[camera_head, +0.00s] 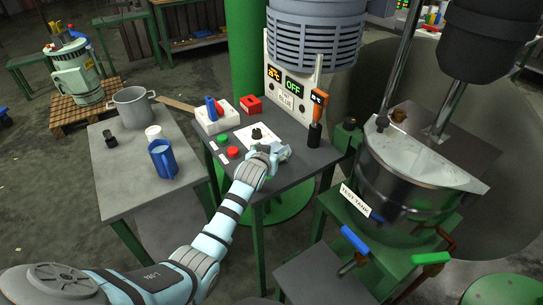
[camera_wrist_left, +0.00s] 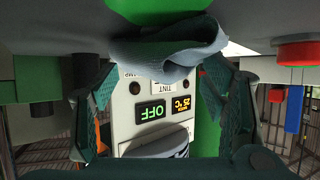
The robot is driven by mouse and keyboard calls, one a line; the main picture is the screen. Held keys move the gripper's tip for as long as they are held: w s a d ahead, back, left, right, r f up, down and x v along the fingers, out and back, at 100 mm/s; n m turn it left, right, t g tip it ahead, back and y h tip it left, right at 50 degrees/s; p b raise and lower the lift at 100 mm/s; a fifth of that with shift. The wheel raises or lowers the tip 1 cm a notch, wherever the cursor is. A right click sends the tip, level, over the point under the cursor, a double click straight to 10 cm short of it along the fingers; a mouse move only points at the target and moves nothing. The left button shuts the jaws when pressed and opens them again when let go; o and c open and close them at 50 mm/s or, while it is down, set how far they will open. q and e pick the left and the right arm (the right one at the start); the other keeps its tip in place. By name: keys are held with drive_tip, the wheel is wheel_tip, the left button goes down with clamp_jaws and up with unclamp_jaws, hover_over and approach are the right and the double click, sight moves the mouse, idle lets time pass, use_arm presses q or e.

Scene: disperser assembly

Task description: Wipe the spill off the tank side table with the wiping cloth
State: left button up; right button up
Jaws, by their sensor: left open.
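My left arm reaches from the bottom left of the head view to the middle table (camera_head: 293,171). My left gripper (camera_head: 272,150) is low over this table, near its front edge. In the wrist view, which is upside down, the left gripper (camera_wrist_left: 158,95) is open, with one dark teal finger on each side. The grey-blue wiping cloth (camera_wrist_left: 165,52) lies crumpled on the table beyond and between the fingers. I cannot tell whether they touch it. In the head view the gripper largely covers the cloth. I cannot make out the spill. My right gripper is not in view.
A control panel (camera_head: 289,88) reading OFF stands behind the table. A red button (camera_head: 233,152) and a white bin (camera_head: 216,117) are left of the gripper. The test tank (camera_head: 415,185) stands right. A grey table (camera_head: 130,181) holds a pot (camera_head: 132,106) and blue jug (camera_head: 162,160).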

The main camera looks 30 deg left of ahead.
use_arm(q)
drive_tip(key=shift+w+a+f+b, duration=0.15)
drive_tip(key=shift+w+f+b, duration=0.15)
drive_tip(key=shift+w+b, duration=0.25)
clamp_jaws()
idle(0.6)
wheel_tip(320, 180, up, 12)
drive_tip(key=p, duration=1.2)
